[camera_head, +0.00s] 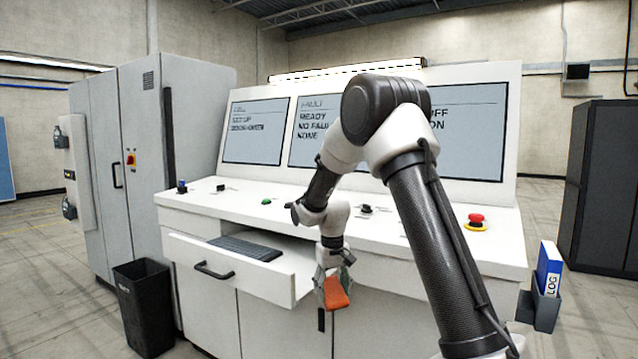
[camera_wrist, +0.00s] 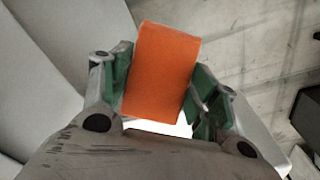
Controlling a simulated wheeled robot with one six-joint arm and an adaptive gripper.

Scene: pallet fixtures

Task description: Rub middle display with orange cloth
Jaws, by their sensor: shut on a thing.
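The orange cloth (camera_head: 336,292) is a folded orange piece held in my gripper (camera_head: 335,274), in front of the console's front edge and below the desk top. In the wrist view the cloth (camera_wrist: 160,75) sits between the two green-padded fingers of my gripper (camera_wrist: 160,95), which are shut on it. The middle display (camera_head: 308,128) is a grey-blue screen on the upright panel, with text including READY. My arm covers its right part. My gripper is well below and apart from it.
A left display (camera_head: 256,132) and a right display (camera_head: 470,135) flank the middle one. An open drawer (camera_head: 235,270) with a keyboard (camera_head: 245,248) juts out left of my gripper. Buttons, including a red one (camera_head: 476,218), stand on the desk top. A black bin (camera_head: 146,305) stands at lower left.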

